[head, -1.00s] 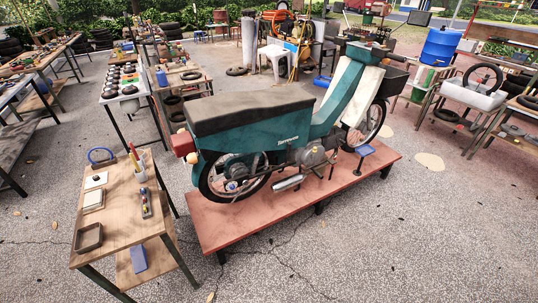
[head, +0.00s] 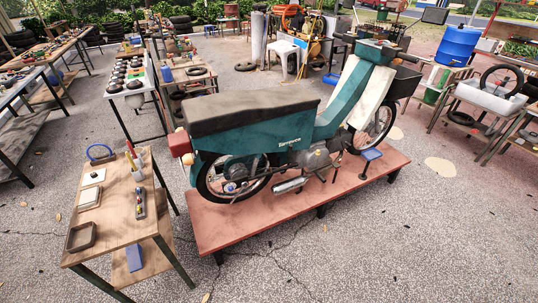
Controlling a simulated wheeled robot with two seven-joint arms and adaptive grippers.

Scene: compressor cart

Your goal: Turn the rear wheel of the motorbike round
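The teal motorbike (head: 335,110) stands upright on a low red platform (head: 225,225), with its front end toward the back right. Its rear wheel (head: 212,186) is at the near left end, under the teal side panel. The panel and the black seat (head: 250,108) hide the wheel's upper part; the lower tyre and some spokes show. Neither of my grippers is in the head view.
A small wooden table (head: 120,222) with a tray, cup and small items stands close left of the rear wheel. Grey paved ground (head: 400,240) is open in front and to the right. Benches with tyres and parts stand behind and at the right.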

